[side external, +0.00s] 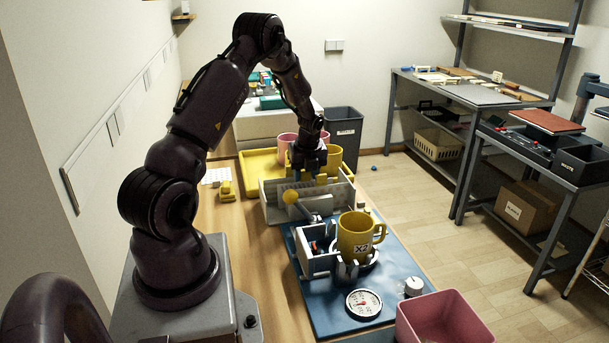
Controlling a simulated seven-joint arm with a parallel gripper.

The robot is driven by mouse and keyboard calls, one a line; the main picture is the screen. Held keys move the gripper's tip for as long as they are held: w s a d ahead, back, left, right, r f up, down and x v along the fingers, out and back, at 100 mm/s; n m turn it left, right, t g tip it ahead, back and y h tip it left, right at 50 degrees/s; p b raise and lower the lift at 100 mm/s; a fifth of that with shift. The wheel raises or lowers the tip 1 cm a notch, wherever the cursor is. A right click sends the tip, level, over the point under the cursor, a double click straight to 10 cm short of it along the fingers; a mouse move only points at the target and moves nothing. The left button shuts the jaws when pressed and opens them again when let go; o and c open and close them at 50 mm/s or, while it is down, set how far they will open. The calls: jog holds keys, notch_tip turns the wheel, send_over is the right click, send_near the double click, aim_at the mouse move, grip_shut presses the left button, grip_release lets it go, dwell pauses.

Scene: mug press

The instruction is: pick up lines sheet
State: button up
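My gripper (308,172) points down over a pale grey open box (335,205) on the bench. Its fingers are small and dark here, and I cannot tell whether they are apart or hold anything. Pale, upright sheet-like pieces (287,193) show inside the box, just below and left of the gripper. I cannot make out which of them is the lines sheet, as any print is too small to read. The gripper hides part of the box's inside.
A yellow mug (354,236) stands in the press on a blue base (330,318) with a round dial (364,303). Behind are a yellow tray (256,160) and more mugs. A pink bin (446,322) stands at front right.

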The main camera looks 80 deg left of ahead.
jog(key=c, duration=0.3)
jog(key=shift+c, duration=0.2)
